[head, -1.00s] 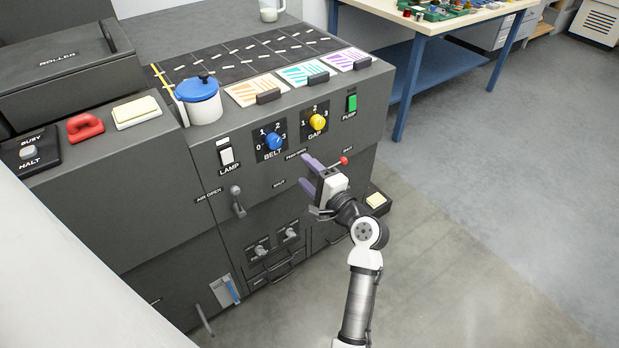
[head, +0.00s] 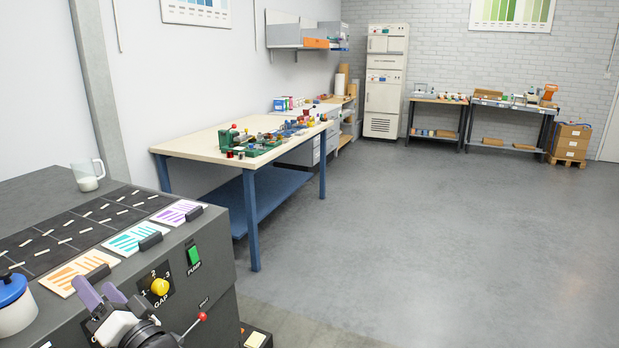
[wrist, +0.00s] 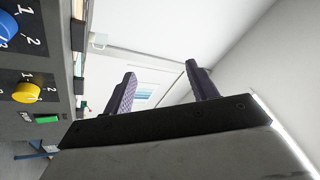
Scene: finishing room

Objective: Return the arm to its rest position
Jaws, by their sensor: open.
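My gripper (head: 101,296) is at the lower left of the head view, in front of the dark machine's control face. Its two purple fingers are apart with nothing between them. In the wrist view the open fingers (wrist: 160,88) point toward a pale wall and ceiling. The yellow GAP knob (head: 160,287) and green PUMP switch (head: 193,256) are close to the right of my gripper in the head view. The same yellow knob (wrist: 27,92) and green switch (wrist: 47,118) show at the left of the wrist view. My arm's lower links are out of the head view.
A red-tipped lever (head: 201,317) sticks out near my wrist. A workbench (head: 200,141) with blue legs stands behind. The grey floor (head: 430,240) to the right is clear.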

